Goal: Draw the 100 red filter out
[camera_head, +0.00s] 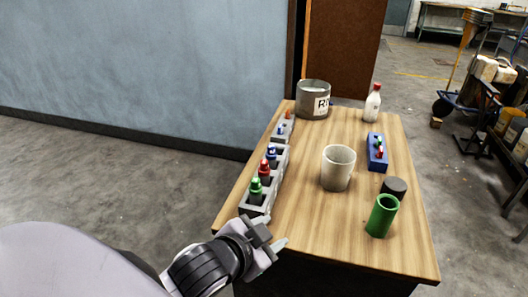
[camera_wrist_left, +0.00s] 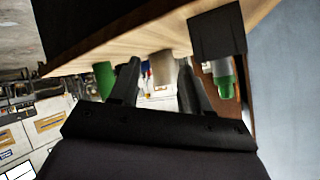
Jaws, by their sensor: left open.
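A grey rack (camera_head: 257,208) along the table's left edge holds a green-topped filter (camera_head: 256,190), a red-topped filter (camera_head: 264,168) behind it and a blue-topped one (camera_head: 271,155) further back. Any number on them is too small to read. My left gripper (camera_head: 270,238) is open and empty at the table's near left corner, in front of the rack's near end and apart from the red filter. In the left wrist view, which looks upside down, the open fingers (camera_wrist_left: 159,60) have a green-topped filter (camera_wrist_left: 224,80) to their right. My right gripper is not in view.
A second grey rack (camera_head: 282,132) stands behind the first. A blue block (camera_head: 376,160) with small coloured pieces, a white cup (camera_head: 338,168), a green cylinder (camera_head: 382,216), a dark cylinder (camera_head: 395,188), a bottle (camera_head: 372,103) and a grey can (camera_head: 312,100) stand around the table.

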